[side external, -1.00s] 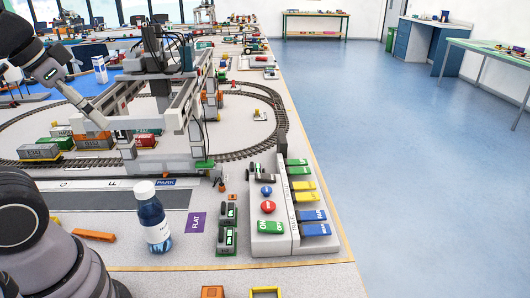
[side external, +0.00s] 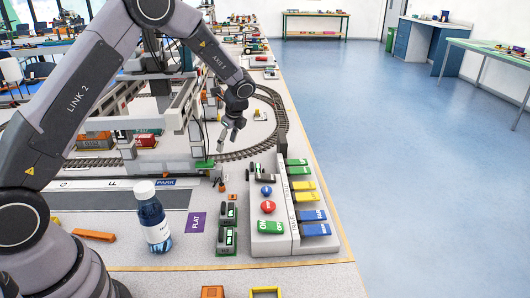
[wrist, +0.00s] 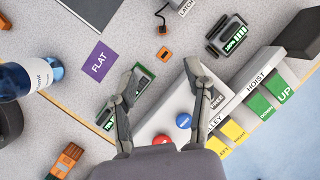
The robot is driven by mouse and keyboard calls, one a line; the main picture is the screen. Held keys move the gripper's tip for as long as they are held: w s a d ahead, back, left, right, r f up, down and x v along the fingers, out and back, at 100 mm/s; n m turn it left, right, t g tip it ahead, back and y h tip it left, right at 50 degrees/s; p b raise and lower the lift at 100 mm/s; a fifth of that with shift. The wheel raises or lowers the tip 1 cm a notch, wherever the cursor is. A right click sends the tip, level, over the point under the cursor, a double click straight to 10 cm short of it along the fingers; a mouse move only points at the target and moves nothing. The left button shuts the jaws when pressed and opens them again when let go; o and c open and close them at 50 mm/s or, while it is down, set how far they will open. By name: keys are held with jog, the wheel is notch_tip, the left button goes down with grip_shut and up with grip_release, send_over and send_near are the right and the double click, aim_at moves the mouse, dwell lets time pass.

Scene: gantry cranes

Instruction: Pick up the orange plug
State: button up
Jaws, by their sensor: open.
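A small orange piece with a black cable, which looks like the orange plug (wrist: 162,30), lies on the grey table. It shows small in the side view (side external: 221,186). My gripper (wrist: 163,66) is open and empty, its two fingers spread and pointing down. In the wrist view the plug lies beyond the fingertips, near the middle of the gap. In the side view my gripper (side external: 230,142) hangs above the table, clear of the plug.
A small orange block (wrist: 165,53) lies close to the plug. A purple FLAT card (wrist: 98,62), a water bottle (side external: 153,217) and a button panel (side external: 268,220) stand nearby. Two green-lit devices (side external: 227,228) sit beside the panel. The gantry crane (side external: 185,110) rises behind.

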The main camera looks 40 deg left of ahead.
jog(key=m, duration=0.2)
send_near(222, 184)
jog(key=x, duration=0.4)
jog(key=shift+w+a+f, duration=0.1)
jog(key=shift+w+a, duration=0.15)
jog(key=shift+x, duration=3)
jog(key=shift+s+d, duration=0.1)
jog(key=shift+s, duration=0.1)
grip_shut()
